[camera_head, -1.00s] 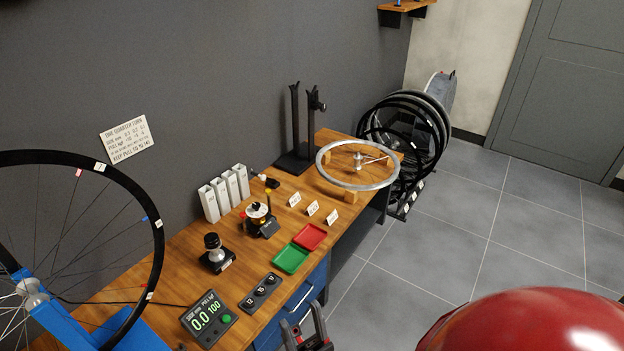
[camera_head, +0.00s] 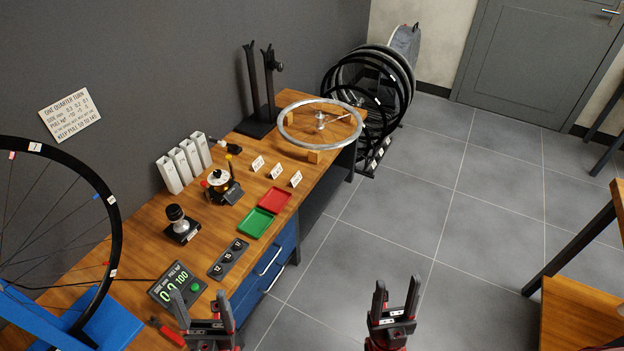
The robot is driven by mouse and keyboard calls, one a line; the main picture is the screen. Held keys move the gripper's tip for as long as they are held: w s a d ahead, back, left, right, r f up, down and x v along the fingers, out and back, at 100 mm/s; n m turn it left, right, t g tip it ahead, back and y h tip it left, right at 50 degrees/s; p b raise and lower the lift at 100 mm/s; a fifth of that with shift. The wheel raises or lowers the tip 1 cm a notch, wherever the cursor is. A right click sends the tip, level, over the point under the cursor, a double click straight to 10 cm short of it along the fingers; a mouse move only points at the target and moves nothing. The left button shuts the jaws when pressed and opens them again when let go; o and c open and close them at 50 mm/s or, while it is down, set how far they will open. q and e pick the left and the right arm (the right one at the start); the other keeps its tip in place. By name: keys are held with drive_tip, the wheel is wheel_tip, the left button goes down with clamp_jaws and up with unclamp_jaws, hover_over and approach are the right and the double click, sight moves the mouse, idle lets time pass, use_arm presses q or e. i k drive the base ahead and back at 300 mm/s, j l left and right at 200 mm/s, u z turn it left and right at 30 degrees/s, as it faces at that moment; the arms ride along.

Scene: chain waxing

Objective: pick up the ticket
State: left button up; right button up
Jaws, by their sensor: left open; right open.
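I cannot make out a thing that is clearly the ticket. My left gripper (camera_head: 201,305) is open and empty at the bottom, near the bench's front edge and the digital display. My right gripper (camera_head: 396,296) is open and empty over the floor, to the right of the bench. Both are well apart from the cards.
A green tray (camera_head: 256,223) and a red tray (camera_head: 274,200) lie at the bench's front edge. A digital display (camera_head: 178,287), a wheel rim (camera_head: 287,126) and a large wheel (camera_head: 115,225) are also there. Another wooden table (camera_head: 580,312) stands at right. Open floor lies between.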

sight(295, 179)
drive_tip(key=u, duration=0.6)
drive_tip(key=i+l+u, duration=0.15)
drive_tip(key=l+u, duration=0.55)
drive_tip(key=i+l+u, duration=0.1)
drive_tip(key=l+u, duration=0.2)
drive_tip(key=l, duration=0.2)
drive_tip(key=l+u, duration=0.1)
drive_tip(key=l, duration=1)
drive_tip(key=l+u, duration=0.15)
drive_tip(key=l, duration=0.95)
drive_tip(key=k, duration=0.05)
